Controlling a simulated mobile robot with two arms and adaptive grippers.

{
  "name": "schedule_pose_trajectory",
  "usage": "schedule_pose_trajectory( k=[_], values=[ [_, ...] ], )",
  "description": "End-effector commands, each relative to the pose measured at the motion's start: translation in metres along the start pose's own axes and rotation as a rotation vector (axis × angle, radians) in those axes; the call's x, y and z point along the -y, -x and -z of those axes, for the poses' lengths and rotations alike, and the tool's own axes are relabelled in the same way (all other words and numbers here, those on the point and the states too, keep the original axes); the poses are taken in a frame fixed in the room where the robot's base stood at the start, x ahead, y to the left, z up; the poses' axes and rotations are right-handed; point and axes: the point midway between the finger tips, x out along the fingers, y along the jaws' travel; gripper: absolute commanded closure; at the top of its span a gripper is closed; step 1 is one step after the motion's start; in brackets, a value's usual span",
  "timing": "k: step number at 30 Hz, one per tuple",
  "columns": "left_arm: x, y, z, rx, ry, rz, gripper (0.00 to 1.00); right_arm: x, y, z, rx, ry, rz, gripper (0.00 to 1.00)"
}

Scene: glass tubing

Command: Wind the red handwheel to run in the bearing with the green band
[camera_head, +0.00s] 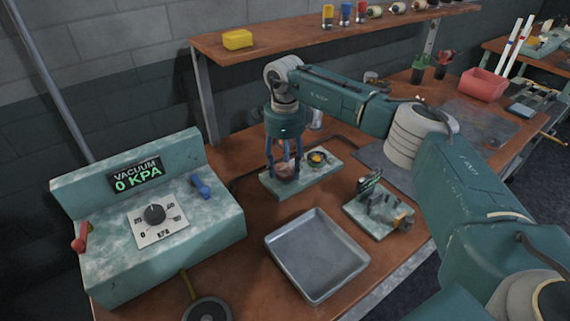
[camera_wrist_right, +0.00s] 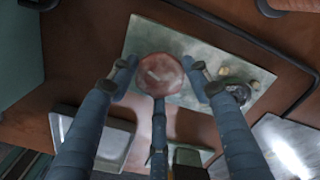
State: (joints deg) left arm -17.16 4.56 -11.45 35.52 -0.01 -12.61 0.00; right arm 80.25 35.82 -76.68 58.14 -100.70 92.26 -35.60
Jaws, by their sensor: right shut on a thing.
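My right gripper (camera_head: 284,166) reaches down from above with its three blue fingers around a dull red, round handwheel (camera_wrist_right: 160,73). In the right wrist view the fingertips (camera_wrist_right: 164,84) close in on the wheel's sides, and the gripper is shut on it. The wheel sits at the left part of a pale green marbled plate (camera_head: 275,189). A small dark and yellow round fitting (camera_head: 318,158) stands on the same plate, to the right of the wheel. I cannot make out a green band or tell which part is the bearing. My left gripper is not in view.
A vacuum console (camera_head: 165,258) reading 0 KPA stands at the left. An empty grey tray (camera_head: 320,262) lies in front of the plate. A small green fixture (camera_head: 378,210) stands to the right. A shelf (camera_head: 270,46) runs behind, and a red bin (camera_head: 483,84) is far right.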

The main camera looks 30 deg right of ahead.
Motion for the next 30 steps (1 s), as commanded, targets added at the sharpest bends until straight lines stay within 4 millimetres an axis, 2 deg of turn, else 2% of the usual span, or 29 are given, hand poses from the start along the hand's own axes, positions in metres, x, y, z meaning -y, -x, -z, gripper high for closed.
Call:
schedule_pose_trajectory(
  k=[30],
  values=[
    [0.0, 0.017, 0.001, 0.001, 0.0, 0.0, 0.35, 0.001, 0.002, -0.001, 0.004, -0.967, 0.002, 0.78]
  ],
)
